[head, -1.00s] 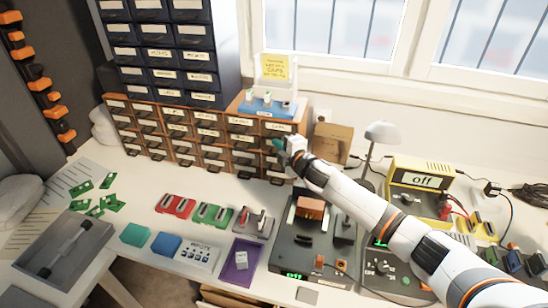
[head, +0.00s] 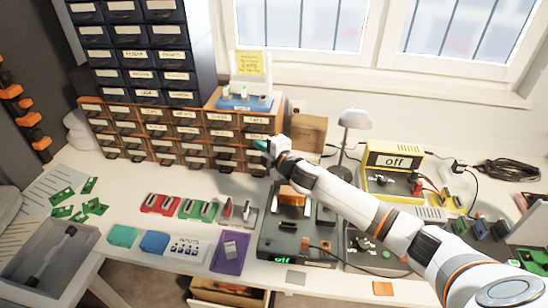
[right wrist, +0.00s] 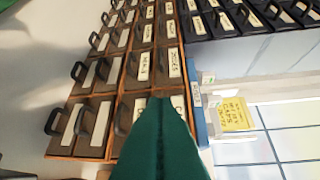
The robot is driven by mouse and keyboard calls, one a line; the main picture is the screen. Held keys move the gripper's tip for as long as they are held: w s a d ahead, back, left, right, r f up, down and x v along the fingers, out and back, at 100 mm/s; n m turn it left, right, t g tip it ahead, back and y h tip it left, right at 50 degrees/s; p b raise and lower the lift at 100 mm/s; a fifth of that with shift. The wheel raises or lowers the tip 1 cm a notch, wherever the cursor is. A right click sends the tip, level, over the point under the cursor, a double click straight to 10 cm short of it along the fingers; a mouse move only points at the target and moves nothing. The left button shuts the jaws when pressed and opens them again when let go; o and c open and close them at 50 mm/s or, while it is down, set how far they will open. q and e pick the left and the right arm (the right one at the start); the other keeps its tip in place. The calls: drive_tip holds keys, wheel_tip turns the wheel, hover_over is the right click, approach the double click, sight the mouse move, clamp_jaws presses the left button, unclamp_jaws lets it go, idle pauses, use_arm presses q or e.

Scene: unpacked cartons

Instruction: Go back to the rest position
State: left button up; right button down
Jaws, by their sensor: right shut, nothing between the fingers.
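My right arm comes in from the lower right in the head view. Its gripper (head: 262,146), with green fingers, is in front of the right end of the orange-brown drawer cabinet (head: 180,131). In the right wrist view the green fingers (right wrist: 160,125) are together with nothing between them, in front of labelled drawers. I cannot tell from these views whether they touch the cabinet. My left gripper does not show.
A blue holder (head: 245,103) with a yellow note stands on the cabinet. A lamp (head: 354,120) and a yellow "off" device (head: 392,172) stand to the right.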

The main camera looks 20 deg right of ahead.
drive_tip(key=s+a+f+m+g+h, duration=0.15)
drive_tip(key=s+f+m+g, duration=0.35)
drive_tip(key=s, duration=0.9)
drive_tip(key=s+a+f+m+g+h, duration=0.15)
drive_tip(key=s+f+m+g, duration=0.35)
drive_tip(key=s, duration=0.9)
drive_tip(key=s+a+f+m+g, duration=0.25)
drive_tip(key=s+m, duration=0.45)
drive_tip(key=s, duration=0.8)
wheel_tip(320, 180, down, 28)
drive_tip(key=s+g, duration=0.1)
drive_tip(key=s, duration=0.1)
drive_tip(key=s+d+f+g, duration=0.1)
drive_tip(key=s+d+f, duration=0.2)
drive_tip(key=s+f, duration=1.2)
drive_tip(key=shift+s+n+b, duration=0.3)
drive_tip(key=shift+b, duration=0.15)
drive_tip(key=shift+g, duration=0.25)
